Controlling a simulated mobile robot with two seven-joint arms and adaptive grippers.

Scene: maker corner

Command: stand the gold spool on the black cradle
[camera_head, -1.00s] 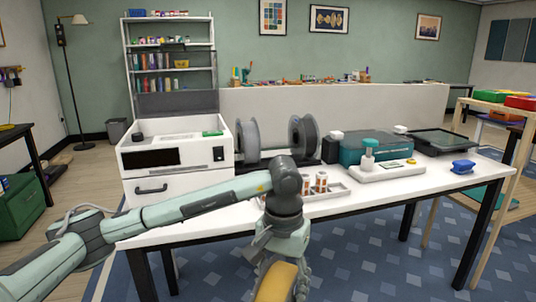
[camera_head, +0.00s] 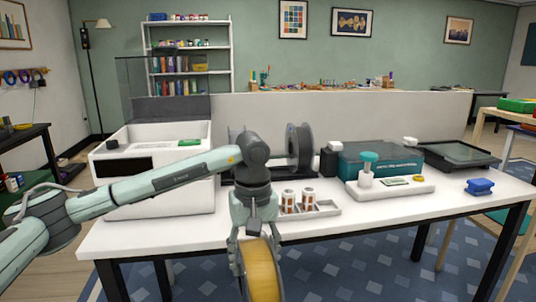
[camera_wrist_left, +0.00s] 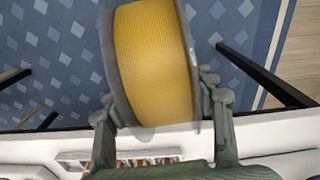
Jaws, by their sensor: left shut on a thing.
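The gold spool (camera_head: 262,272), a yellow-gold roll between grey flanges, hangs upright below my left gripper (camera_head: 257,250) in front of the table's front edge. My left gripper is shut on it, with fingers at both sides. The left wrist view also shows the gold spool (camera_wrist_left: 152,62) between the fingers of my left gripper (camera_wrist_left: 160,108). The black cradle (camera_head: 284,177) is low on the table behind my left arm, which hides part of it. A grey spool (camera_head: 302,147) stands at the cradle, and another is mostly hidden by the arm. My right gripper is not in view.
A white machine (camera_head: 150,200) stands left of the cradle. A shallow tray (camera_head: 322,209) with small orange-and-white containers lies in front of it. A teal case (camera_head: 380,160), a white device (camera_head: 405,190) and a blue object (camera_head: 479,187) are to the right. The white tabletop (camera_head: 400,215) is clear near its front.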

